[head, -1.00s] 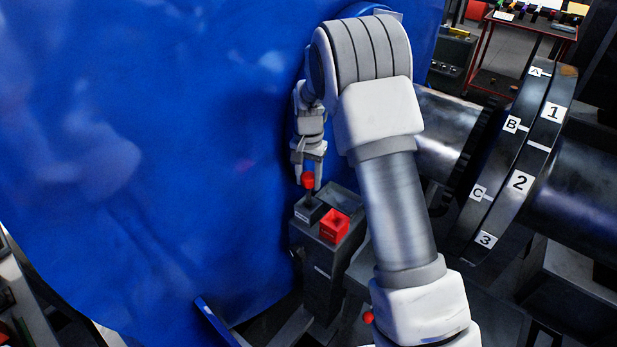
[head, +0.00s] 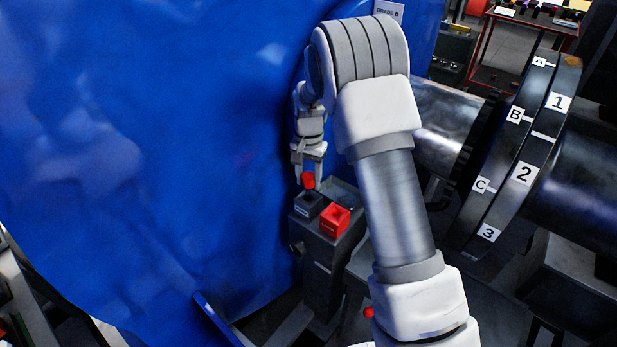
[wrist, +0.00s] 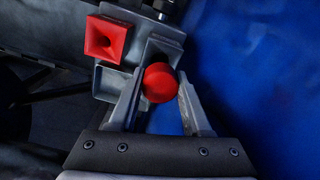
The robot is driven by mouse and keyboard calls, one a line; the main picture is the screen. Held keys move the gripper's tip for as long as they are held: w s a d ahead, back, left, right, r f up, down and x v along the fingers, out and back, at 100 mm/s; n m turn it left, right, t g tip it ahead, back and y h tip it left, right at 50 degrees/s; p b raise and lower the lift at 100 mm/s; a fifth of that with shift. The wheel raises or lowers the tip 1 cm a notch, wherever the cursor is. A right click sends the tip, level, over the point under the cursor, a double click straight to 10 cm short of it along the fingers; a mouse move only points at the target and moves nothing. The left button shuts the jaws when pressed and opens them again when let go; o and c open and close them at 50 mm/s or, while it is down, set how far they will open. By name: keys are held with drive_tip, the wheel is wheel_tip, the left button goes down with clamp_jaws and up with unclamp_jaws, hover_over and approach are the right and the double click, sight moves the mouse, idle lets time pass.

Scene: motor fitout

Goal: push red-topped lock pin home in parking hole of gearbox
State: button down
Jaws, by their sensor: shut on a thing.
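The red-topped lock pin (head: 308,181) stands over a small dark labelled block (head: 305,208) on top of a dark upright housing (head: 322,268). My gripper (head: 308,176) points down and is shut on the pin. In the wrist view the round red top (wrist: 160,83) sits between my two fingertips (wrist: 158,92). The red top hides the pin's lower end and any hole under it, so I cannot tell how deep the pin sits. I cannot tell for sure which part is the gearbox or its parking hole.
A red square socket (head: 335,221) sits right beside the block; it also shows in the wrist view (wrist: 105,38). A large blue surface (head: 150,150) fills the left. A shaft ring (head: 520,150) with letters and numbers stands at right. A red-framed cart (head: 520,45) is behind.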

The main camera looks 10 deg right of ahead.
drive_tip(key=shift+f+b, duration=0.8)
drive_tip(key=shift+f, duration=0.65)
drive_tip(key=shift+c, duration=1.4)
unclamp_jaws()
wheel_tip(320, 180, up, 18)
drive_tip(key=p, duration=0.2)
drive_tip(key=shift+f, duration=0.25)
drive_tip(key=s+a+b, duration=0.1)
drive_tip(key=s+a, duration=0.7)
drive_tip(key=shift+s+a+b, duration=0.25)
drive_tip(key=shift+s+b, duration=0.05)
drive_tip(key=shift+b, duration=0.1)
